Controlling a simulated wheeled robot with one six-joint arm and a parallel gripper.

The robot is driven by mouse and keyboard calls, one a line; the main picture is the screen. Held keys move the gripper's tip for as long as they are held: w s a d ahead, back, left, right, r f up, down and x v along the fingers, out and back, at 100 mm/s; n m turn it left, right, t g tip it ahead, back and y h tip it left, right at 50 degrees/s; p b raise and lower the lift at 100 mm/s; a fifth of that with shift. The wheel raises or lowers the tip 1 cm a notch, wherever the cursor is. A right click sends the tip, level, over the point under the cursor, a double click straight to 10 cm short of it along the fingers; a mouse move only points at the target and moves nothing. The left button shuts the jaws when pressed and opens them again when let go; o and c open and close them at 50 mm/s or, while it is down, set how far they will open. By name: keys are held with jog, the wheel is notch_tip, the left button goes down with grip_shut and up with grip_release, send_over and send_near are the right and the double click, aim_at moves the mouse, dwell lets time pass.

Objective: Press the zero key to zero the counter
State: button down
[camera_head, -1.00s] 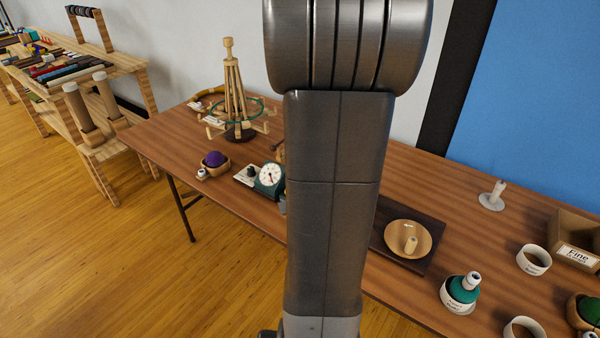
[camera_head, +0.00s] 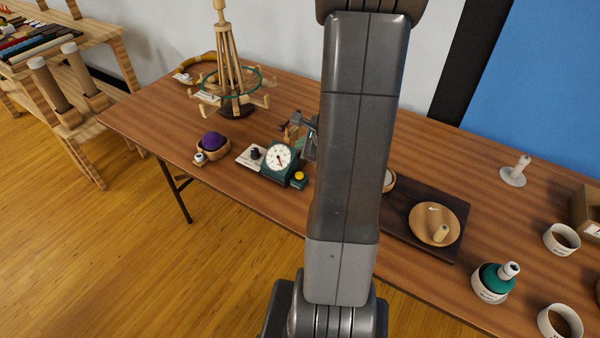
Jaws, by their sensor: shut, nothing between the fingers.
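The counter (camera_head: 279,157), a dark green box with a white round dial and a dark pointer, stands on the brown table left of my arm. A yellow round key (camera_head: 299,176) sits on a small green block at its right front; any marking on it is too small to read. I cannot tell the exact gap.
A pale plate with a black knob (camera_head: 255,153) adjoins the counter's left. A wooden bowl with purple yarn (camera_head: 212,141) is further left, and a wooden yarn winder (camera_head: 232,82) stands behind. A dark board (camera_head: 455,215) with a wooden dish lies right of my arm.

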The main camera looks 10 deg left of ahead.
aim_at(302, 176)
jog(key=shift+f, duration=0.15)
notch_tip(302, 176, down, 9)
jog(key=b, duration=0.8)
jog(key=shift+r, duration=0.2)
dwell(1.5)
jog(key=shift+f+b, duration=0.4)
jog(key=shift+b, duration=0.1)
jog(key=shift+f+b, duration=0.45)
dwell(0.6)
jog(key=shift+r, duration=0.15)
jog(key=shift+r+p, duration=0.75)
